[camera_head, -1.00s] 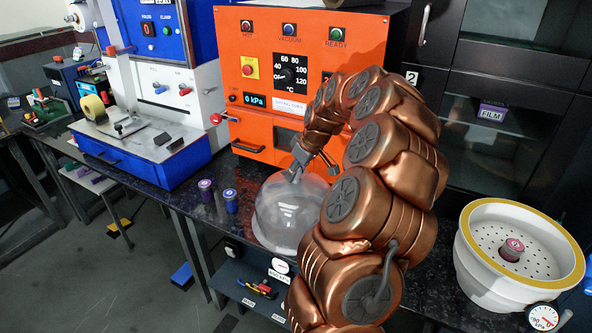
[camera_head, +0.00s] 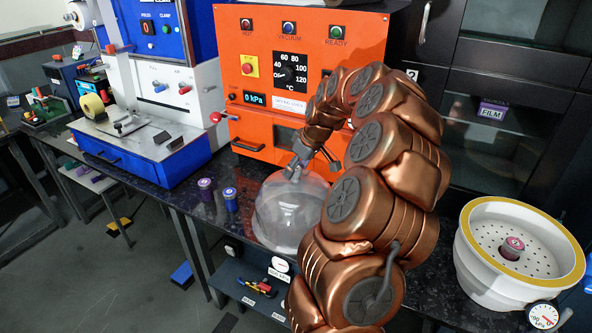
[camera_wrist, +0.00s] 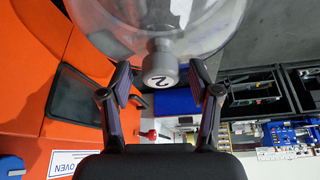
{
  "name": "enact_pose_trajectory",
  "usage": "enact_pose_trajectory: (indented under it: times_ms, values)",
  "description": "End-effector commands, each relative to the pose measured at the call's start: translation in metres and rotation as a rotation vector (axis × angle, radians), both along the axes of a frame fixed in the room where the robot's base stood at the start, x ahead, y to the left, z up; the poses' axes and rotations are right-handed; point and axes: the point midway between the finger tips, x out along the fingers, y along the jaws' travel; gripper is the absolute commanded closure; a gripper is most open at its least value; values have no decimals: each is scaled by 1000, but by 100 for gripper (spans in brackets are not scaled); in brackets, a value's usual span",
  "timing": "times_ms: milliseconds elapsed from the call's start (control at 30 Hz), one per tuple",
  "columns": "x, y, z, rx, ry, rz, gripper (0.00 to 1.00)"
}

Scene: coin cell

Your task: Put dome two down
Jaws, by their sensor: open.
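Dome two is a clear glass dome (camera_head: 285,215) standing upright on the dark counter in front of the orange oven. In the wrist view the dome (camera_wrist: 190,25) fills the top, and its grey knob (camera_wrist: 160,68) is marked 2. My gripper (camera_head: 291,172) is just above the dome's top. In the wrist view my gripper (camera_wrist: 160,85) is open, with a finger on each side of the knob and a gap to each.
The orange oven (camera_head: 255,70) stands close behind the dome. Purple and blue small cylinders (camera_head: 206,190) (camera_head: 230,199) stand to its left. The counter's front edge is near the dome.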

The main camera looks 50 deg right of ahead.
Motion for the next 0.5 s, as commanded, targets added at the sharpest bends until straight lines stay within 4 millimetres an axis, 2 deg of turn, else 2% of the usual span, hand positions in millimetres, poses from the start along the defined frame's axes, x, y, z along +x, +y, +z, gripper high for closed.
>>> enact_pose_trajectory:
  times_ms: [300, 500]
  values:
    - [-24, -4, 55, -5, -6, -2, 38]
    - [-37, -4, 83, -2, -3, -1, 38]
